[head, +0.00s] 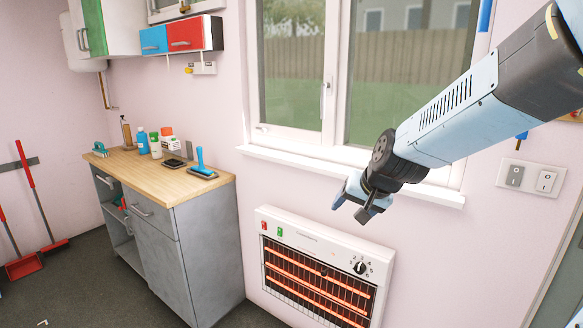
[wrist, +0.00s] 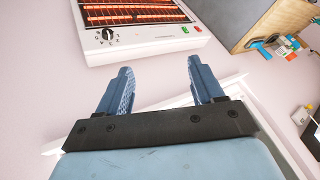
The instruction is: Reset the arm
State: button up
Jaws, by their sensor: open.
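My gripper (head: 357,205) is in the right half of the head view, at the end of my raised arm, in front of the window and its white sill. In the wrist view my gripper (wrist: 161,88) shows two blue fingers spread apart with nothing between them. It is open and empty, apart from the wall, sill and heater as far as I can tell. No plate shows in either view.
A lit wall heater (head: 322,270) is below my gripper; it also shows upside down in the wrist view (wrist: 140,45). A grey cabinet (head: 205,250) with bottles and a brush (head: 202,165) on its wooden top stands left. A window sill (head: 300,164) juts out behind my arm.

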jog(key=s+d+r+n+h, duration=0.1)
jog(key=s+d+r, duration=0.1)
jog(key=s, duration=0.4)
jog(key=s+d+r+n+h, duration=0.1)
jog(key=s+d+r, duration=0.1)
jog(key=s+d, duration=0.2)
jog(key=s+d+r+g, duration=0.1)
jog(key=s+d+r, duration=0.2)
jog(key=s, duration=0.6)
jog(key=shift+n+h, duration=0.4)
jog(key=shift+d+r, duration=0.1)
